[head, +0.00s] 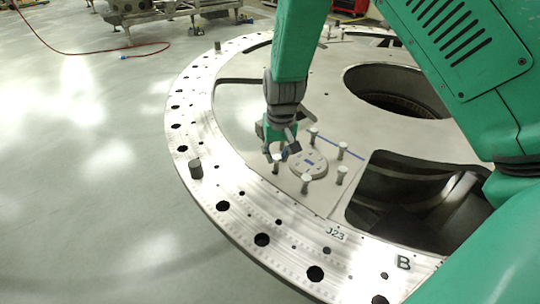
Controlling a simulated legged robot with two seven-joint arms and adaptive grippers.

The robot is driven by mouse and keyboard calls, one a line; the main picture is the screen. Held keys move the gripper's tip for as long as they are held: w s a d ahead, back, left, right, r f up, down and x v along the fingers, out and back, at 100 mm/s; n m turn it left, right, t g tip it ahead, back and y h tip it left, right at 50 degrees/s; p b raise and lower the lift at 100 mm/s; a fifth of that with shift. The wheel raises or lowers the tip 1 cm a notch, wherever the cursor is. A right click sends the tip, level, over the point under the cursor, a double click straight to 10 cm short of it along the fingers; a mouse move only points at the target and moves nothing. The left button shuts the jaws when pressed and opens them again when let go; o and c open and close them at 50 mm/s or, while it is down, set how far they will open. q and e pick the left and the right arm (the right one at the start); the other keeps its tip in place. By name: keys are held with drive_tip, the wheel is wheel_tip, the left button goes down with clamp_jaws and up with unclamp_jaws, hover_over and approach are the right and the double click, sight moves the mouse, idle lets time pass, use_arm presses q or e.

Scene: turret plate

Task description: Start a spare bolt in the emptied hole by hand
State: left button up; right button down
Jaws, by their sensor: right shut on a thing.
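My right gripper (277,151) hangs from the upper middle of the head view. It is shut on a pale bolt (276,165) at the left of a small round disc. Several more pale bolts (341,150) stand upright around the disc (316,169) on the turret plate (237,110). A dark grey bolt (195,172) stands upright on the plate's outer ring at the left, between dark open holes (222,206). Which hole is the emptied one I cannot tell. My left gripper is not in view.
The ring's outer edge curves along the left and front. A large round opening (398,91) and a deep cutout (415,190) lie to the right. My green arm parts cover much of the right side.

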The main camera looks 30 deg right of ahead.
drive_tip(key=d, duration=0.2)
drive_tip(key=shift+s+d+f, duration=0.1)
drive_tip(key=shift+d+f, duration=0.15)
drive_tip(key=shift+d, duration=0.05)
drive_tip(key=shift+s+d+f, duration=0.15)
drive_tip(key=shift+d, duration=0.2)
drive_tip(key=shift+a, duration=0.65)
drive_tip(key=shift+a+r, duration=0.25)
drive_tip(key=shift+a, duration=0.25)
drive_tip(key=shift+d, duration=0.5)
drive_tip(key=shift+d+f, duration=0.15)
drive_tip(key=shift+d, duration=0.15)
drive_tip(key=shift+w+a, duration=0.2)
drive_tip(key=shift+a, duration=0.85)
drive_tip(key=shift+p, duration=0.45)
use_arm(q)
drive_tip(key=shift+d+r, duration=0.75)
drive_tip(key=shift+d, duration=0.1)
